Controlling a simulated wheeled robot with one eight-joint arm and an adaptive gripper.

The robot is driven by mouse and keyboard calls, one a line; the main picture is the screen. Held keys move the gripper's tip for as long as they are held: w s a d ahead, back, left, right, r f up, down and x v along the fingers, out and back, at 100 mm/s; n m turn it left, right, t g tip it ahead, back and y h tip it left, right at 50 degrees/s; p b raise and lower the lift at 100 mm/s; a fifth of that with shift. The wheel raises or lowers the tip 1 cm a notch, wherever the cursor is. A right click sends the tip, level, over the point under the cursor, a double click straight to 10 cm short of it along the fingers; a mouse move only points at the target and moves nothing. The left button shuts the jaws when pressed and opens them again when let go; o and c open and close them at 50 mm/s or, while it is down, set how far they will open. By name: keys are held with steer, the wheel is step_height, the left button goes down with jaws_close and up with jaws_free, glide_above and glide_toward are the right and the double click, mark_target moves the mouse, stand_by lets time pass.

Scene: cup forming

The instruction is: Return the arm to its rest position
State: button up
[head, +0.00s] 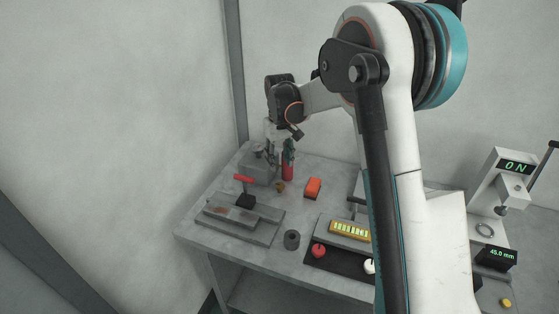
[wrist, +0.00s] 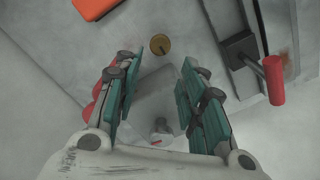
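My arm reaches over the far left part of the grey table. My gripper (head: 287,153) hangs there, pointing down, close to a red cylinder (head: 288,172). In the wrist view my gripper (wrist: 157,78) has its two teal-padded fingers spread apart with nothing held between them. A small brass-coloured round piece (wrist: 160,44) lies just beyond the fingertips; it also shows in the head view (head: 280,187). A grey block (head: 260,168) stands beside the gripper, and part of a grey form shows between the fingers in the wrist view.
A red-handled fixture (head: 243,198) stands on a grey plate at the table's left. My arm hides the middle right.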

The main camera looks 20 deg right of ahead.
steer(key=s+r+m+t, duration=0.1)
steer(key=s+r+t, duration=0.2)
steer(key=s+r, duration=1.25)
steer(key=s+f+m+t, duration=0.1)
steer(key=s+t, duration=0.3)
steer(key=s, duration=1.4)
steer(key=shift+s+f, duration=0.3)
steer(key=shift+f, duration=0.25)
steer(key=shift+c, duration=0.4)
